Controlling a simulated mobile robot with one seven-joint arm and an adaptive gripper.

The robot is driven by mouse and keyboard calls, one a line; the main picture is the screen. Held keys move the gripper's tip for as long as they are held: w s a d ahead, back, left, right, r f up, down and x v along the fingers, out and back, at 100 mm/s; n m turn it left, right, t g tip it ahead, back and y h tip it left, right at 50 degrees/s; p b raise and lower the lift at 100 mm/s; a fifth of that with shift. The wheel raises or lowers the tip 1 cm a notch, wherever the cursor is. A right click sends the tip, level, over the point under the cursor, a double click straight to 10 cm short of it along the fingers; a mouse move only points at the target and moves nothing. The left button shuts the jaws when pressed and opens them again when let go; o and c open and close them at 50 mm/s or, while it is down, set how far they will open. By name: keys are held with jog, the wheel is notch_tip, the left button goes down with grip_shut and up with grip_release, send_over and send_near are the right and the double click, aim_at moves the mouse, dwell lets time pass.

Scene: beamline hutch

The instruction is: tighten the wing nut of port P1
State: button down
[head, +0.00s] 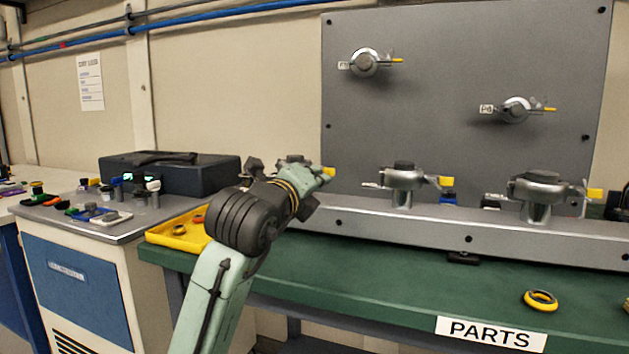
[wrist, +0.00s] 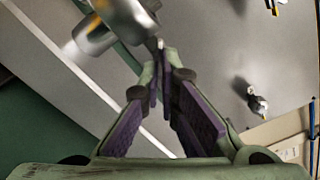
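My gripper (head: 318,178) is at the leftmost clamped port (head: 294,159) on the metal rail, and my wrist partly hides that port. A yellow wing nut (head: 329,171) shows right by the fingertips. In the wrist view my gripper (wrist: 163,62) has its two purple-padded fingers a small gap apart. The round metal clamp (wrist: 118,22) and the end of a thin bolt lie just beyond the tips. No yellow shows between the pads, and contact with the nut cannot be made out. The label of this port is hidden, so I cannot confirm it is P1.
Two similar ports with yellow wing nuts, one middle (head: 404,180) and one right (head: 541,189), stand on the rail. Two more, upper left (head: 365,62) and upper right (head: 516,109), are on the grey panel. A yellow tray (head: 165,236) and a yellow-black ring (head: 540,300) lie on the green bench.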

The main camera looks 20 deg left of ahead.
jog(key=shift+f, duration=0.1)
jog(key=c, duration=2.1)
grip_release()
jog(key=shift+s, duration=0.15)
jog(key=s, duration=1.1)
jog(key=shift+s+a, duration=0.2)
jog(key=shift+s, duration=0.2)
